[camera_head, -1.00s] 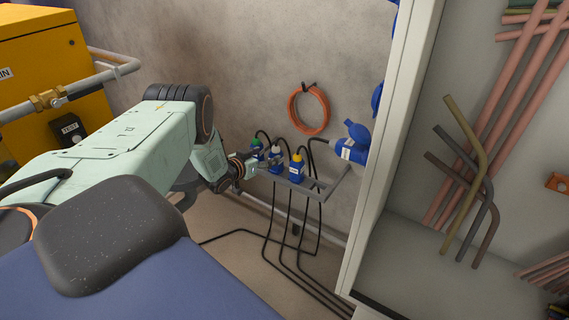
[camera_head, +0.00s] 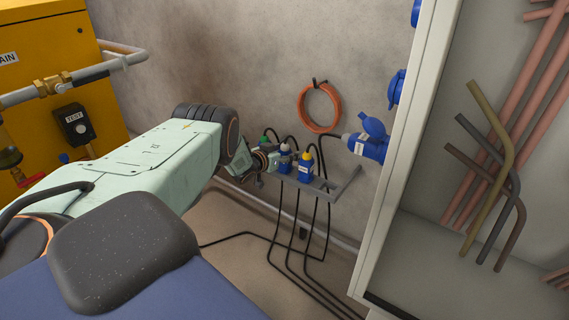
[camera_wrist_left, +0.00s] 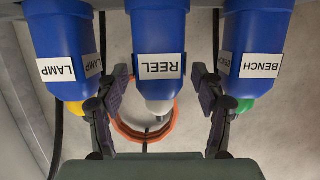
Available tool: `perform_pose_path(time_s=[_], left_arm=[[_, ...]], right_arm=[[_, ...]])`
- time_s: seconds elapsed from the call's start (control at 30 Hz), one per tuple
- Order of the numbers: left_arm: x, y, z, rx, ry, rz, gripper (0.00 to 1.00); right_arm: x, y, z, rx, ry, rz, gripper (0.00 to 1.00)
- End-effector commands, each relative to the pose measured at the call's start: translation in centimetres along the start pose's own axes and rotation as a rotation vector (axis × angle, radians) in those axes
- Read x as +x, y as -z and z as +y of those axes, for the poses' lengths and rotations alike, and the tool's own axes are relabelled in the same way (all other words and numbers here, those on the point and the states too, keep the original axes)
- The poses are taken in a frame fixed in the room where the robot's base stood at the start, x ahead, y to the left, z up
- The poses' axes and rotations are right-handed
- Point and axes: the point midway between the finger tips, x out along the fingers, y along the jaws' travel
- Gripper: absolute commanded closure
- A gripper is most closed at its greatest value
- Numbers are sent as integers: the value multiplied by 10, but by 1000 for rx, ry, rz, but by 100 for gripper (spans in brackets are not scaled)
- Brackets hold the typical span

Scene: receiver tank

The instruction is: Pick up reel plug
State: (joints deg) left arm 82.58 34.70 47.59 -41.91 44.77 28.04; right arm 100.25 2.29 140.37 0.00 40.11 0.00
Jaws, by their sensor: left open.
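The reel plug (camera_wrist_left: 160,35) is a blue body with a white REEL label and a pale tip, in the middle of the left wrist view, which looks upside down. In the head view the reel plug (camera_head: 285,159) stands between its neighbours on a grey rack. My left gripper (camera_wrist_left: 160,92) is open, one finger on each side of the reel plug, with gaps visible on both sides. In the head view my left gripper (camera_head: 273,160) is close to the plugs and partly covers them. My right gripper is not in view.
The yellow-ended lamp plug (camera_wrist_left: 62,50) and green-ended bench plug (camera_wrist_left: 254,50) flank the reel plug closely, near my fingers. The grey rack (camera_head: 342,184) is fixed by the wall, with black cables hanging below. A blue socket (camera_head: 370,148) and white cabinet edge (camera_head: 408,140) are to the right.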

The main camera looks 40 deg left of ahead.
Motion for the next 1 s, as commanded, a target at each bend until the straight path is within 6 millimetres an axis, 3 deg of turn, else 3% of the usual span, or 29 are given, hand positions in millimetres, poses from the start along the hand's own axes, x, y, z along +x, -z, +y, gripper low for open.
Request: perform_pose_path(time_s=[0.07, 0.8, 1.0], left_arm=[[0, 0, 0, 0, 0, 0, 34], [0, 0, 0, 0, 0, 0, 96], [0, 1, 0, 0, -1, 1, 97]], right_arm=[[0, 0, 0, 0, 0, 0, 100], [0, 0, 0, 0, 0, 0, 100], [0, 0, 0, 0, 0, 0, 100]])
